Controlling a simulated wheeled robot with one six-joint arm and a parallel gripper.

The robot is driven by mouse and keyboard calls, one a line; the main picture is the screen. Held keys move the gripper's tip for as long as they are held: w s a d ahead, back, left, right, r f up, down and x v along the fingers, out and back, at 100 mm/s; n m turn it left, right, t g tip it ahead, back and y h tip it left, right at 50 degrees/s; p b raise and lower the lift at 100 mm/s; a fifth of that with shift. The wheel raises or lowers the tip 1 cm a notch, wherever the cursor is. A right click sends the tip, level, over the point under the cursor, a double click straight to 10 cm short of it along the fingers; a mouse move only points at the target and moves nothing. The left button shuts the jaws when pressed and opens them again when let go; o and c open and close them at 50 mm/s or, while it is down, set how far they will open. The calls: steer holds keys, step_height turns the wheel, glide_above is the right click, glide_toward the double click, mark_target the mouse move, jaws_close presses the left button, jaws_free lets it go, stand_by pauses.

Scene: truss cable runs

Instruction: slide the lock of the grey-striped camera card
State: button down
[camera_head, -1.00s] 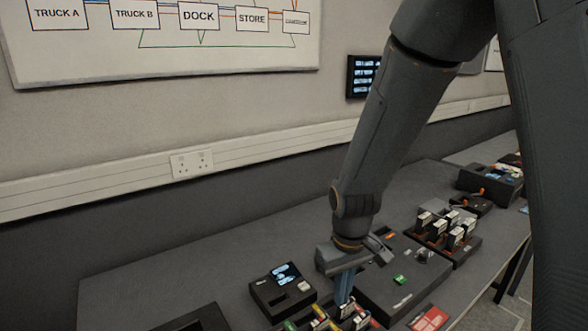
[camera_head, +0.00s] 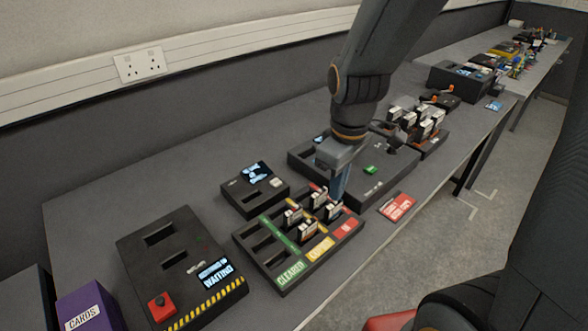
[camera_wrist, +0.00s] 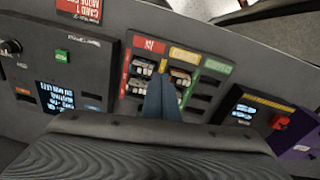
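My gripper (camera_head: 338,196) points down over the black card tray (camera_head: 262,262), at its red-labelled end. In the wrist view my gripper (camera_wrist: 162,82) has its two blue fingers close together, with no gap and nothing visible between them. Several white-and-dark camera cards (camera_head: 307,232) stand upright in the tray slots. In the wrist view cards (camera_wrist: 180,77) flank the fingertips on both sides. Whether the tips touch a card cannot be told. Stripe colours and lock sliders are too small to make out, so I cannot single out the grey-striped card.
A small black box with a screen (camera_head: 256,188) stands behind the tray. A black unit with a red button (camera_head: 160,308) is at the left. A larger black panel (camera_head: 365,191) and a red sign (camera_head: 397,207) are at the right. More cards stand in a rack (camera_head: 428,140) beyond.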

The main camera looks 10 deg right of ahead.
steer(key=w+a+n, duration=0.1)
steer(key=a+n, duration=0.1)
steer(key=n, duration=0.3)
steer(key=w+a+n, duration=0.2)
steer(key=a+n, duration=0.1)
steer(key=n, duration=0.3)
steer(key=w+a+n+g, duration=0.1)
steer(key=w+a+n, duration=0.1)
steer(key=n, duration=0.3)
steer(key=shift+a+f, duration=0.2)
steer(key=shift+a, duration=0.55)
steer(key=b, duration=0.4)
glide_above(295, 206)
step_height(295, 206, down, 4)
steer(key=shift+f, duration=0.8)
steer(key=shift+f, duration=0.45)
steer(key=shift+r, duration=0.15)
stand_by(0.6)
steer(key=shift+s+a+p, duration=0.25)
steer(key=shift+p, duration=0.2)
stand_by(0.5)
stand_by(0.5)
